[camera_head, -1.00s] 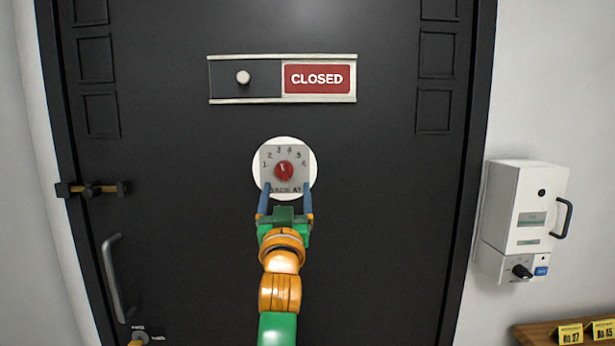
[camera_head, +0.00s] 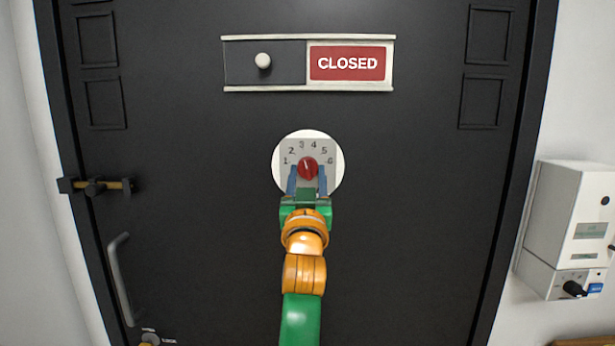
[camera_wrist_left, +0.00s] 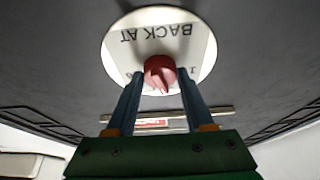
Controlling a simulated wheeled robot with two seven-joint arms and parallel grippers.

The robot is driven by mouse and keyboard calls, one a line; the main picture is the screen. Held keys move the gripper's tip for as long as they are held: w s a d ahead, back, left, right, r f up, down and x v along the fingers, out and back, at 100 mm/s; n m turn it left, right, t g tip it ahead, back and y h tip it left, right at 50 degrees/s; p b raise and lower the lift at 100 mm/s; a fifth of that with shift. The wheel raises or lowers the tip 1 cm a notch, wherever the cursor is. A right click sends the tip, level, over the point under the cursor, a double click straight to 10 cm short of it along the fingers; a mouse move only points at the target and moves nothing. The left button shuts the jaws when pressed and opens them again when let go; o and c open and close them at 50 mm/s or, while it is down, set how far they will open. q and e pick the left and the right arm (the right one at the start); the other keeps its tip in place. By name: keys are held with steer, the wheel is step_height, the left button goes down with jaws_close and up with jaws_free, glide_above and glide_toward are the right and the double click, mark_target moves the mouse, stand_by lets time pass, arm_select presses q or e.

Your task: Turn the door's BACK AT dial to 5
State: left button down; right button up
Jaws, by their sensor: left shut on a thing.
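The BACK AT dial is a red knob (camera_head: 308,168) on a round white plate (camera_head: 282,177) on the black door. The numbers 1 to 6 arc over the knob. Its pointer looks to be roughly upward, near 3, but the exact mark is hard to read. My left gripper (camera_head: 307,180) reaches up from below, its blue fingers shut on the knob's sides. In the left wrist view the red knob (camera_wrist_left: 159,73) sits between the fingertips, its ridge aimed down and slightly right, with the BACK AT lettering upside down above it. My right gripper is out of view.
A slider sign (camera_head: 347,63) above the dial reads CLOSED. A latch (camera_head: 98,187) and a bar handle (camera_head: 120,279) are at the door's left side. A white box (camera_head: 572,228) hangs on the right wall. The door around the dial is clear.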

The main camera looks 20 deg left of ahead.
arm_select(q)
steer(key=m+h+p, duration=0.1)
steer(key=m+p, duration=0.1)
steer(key=shift+a+r+m, duration=0.1)
steer(key=shift+a+m, duration=0.05)
steer(key=shift+m, duration=0.15)
steer(key=m+h+p, duration=0.1)
steer(key=m+p, duration=0.2)
steer(key=m+h+p, duration=0.2)
steer(key=m+p, duration=0.1)
steer(key=m+h+p, duration=0.2)
steer(key=m+p, duration=0.1)
steer(key=shift+s+a+r+m+g, duration=0.1)
steer(key=shift+a+r+m+g, duration=0.2)
steer(key=shift+m, duration=0.1)
steer(key=shift+f+m+h+p, duration=0.15)
steer(key=shift+m+h+p, duration=0.2)
steer(key=shift+m, duration=0.45)
steer(key=shift+m+g+h, duration=0.25)
steer(key=shift+m+g, duration=0.15)
steer(key=shift+m, duration=0.5)
steer(key=shift+m+p, duration=0.3)
steer(key=c, duration=0.5)
jaws_free()
steer(key=shift+c, duration=0.2)
steer(key=shift+o, duration=1.3)
steer(key=shift+a+f, duration=0.1)
